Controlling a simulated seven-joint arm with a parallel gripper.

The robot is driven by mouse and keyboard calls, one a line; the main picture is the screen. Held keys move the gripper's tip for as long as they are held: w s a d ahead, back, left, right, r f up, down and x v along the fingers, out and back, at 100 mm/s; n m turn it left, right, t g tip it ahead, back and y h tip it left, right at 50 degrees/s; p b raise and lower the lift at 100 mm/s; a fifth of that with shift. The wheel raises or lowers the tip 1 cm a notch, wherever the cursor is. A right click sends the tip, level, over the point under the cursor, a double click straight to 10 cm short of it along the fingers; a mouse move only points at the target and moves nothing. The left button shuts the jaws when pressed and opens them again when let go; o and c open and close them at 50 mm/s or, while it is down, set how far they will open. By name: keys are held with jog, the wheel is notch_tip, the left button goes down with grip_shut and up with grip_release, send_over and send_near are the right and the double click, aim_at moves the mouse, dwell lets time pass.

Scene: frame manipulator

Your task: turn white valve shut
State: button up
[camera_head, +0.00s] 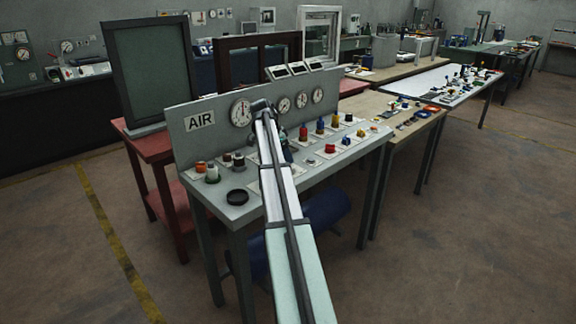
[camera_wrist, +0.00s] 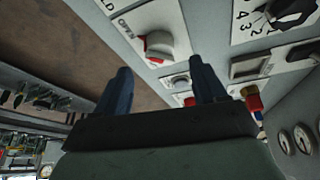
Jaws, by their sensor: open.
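In the wrist view, a white round knob (camera_wrist: 159,43) with red along its edge sits on a white plate (camera_wrist: 115,8) lettered OPEN. It looks like the white valve. My gripper (camera_wrist: 161,66) has its two dark fingers spread well apart with nothing between them. The knob appears beyond the fingertips, roughly in line with the gap, and apart from them. The gripper and the white knob cannot be made out clearly there.
A black numbered dial (camera_wrist: 290,10), a square switch (camera_wrist: 249,66) and a red-yellow fitting (camera_wrist: 253,100) lie right of the knob in the wrist view.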

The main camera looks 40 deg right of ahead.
jog(key=shift+x, duration=2.8)
jog(key=shift+c, duration=0.2)
jog(key=c, duration=1)
